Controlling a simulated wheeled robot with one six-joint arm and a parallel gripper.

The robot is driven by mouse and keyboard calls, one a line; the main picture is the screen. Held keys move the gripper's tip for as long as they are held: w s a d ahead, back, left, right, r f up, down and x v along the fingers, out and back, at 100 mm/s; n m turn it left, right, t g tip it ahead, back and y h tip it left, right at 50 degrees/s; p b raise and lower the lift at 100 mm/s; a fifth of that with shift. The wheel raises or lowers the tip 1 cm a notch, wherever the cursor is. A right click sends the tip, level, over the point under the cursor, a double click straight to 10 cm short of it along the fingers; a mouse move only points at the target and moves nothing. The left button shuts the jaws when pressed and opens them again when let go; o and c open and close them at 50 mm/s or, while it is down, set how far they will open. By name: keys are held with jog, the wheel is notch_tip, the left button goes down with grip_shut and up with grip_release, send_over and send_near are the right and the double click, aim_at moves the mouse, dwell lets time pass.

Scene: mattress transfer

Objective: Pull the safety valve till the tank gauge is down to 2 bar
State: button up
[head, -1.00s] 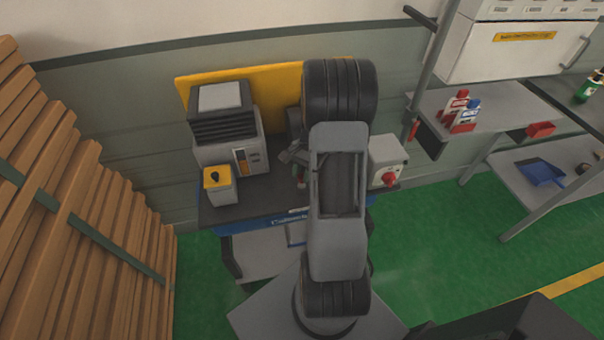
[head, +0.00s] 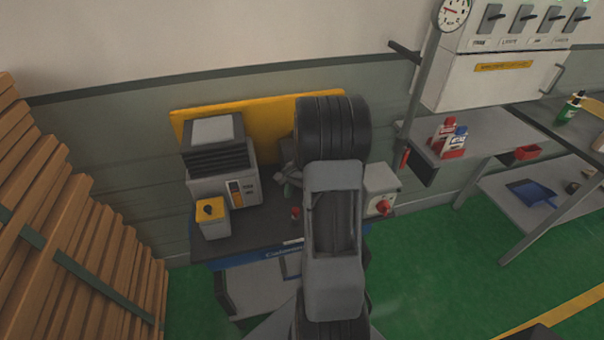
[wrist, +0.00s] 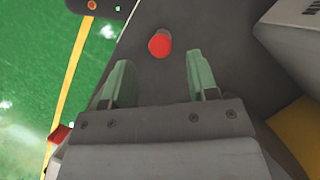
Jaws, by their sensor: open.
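A small red round-topped knob (wrist: 160,44), possibly the safety valve, stands on a dark grey surface in the wrist view. It also shows small and red in the head view (head: 295,213). My gripper (wrist: 158,74) is open and empty, with its two pale green fingers apart and the knob just beyond their tips, roughly between them. In the head view my arm hides most of the gripper. A round white dial gauge (head: 453,12) is at the top edge of the head view; its reading is too small to tell, and whether it is the tank gauge is unclear.
A grey machine (head: 222,165) and a yellow-topped box (head: 211,218) stand left on the dark bench. A white box with a red button (head: 380,190) stands right. Stacked planks (head: 60,230) fill the left side.

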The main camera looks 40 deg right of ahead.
jog(key=v, duration=1)
jog(key=shift+r+b, duration=0.35)
jog(key=shift+w+d, duration=0.1)
jog(key=shift+d, duration=0.05)
jog(key=s+a+r+n+t+h, duration=0.1)
jog(key=s+a+n+t, duration=0.1)
jog(key=a, duration=0.5)
jog(key=s+a+r+n+t+h, duration=0.1)
jog(key=s+a+n+h, duration=0.1)
jog(key=s+a+n, duration=0.2)
jog(key=s+a+r+n+t+h, duration=0.1)
jog(key=s+a+r+n+t, duration=0.1)
jog(key=a+n, duration=0.5)
jog(key=s+a, duration=0.1)
jog(key=a, duration=0.3)
jog(key=shift+a+n+t+h, duration=0.3)
jog(key=shift+n, duration=0.1)
jog(key=shift+w+a+r, duration=0.1)
jog(key=shift+a+r, duration=0.15)
jog(key=shift+a, duration=0.2)
jog(key=shift+c, duration=0.2)
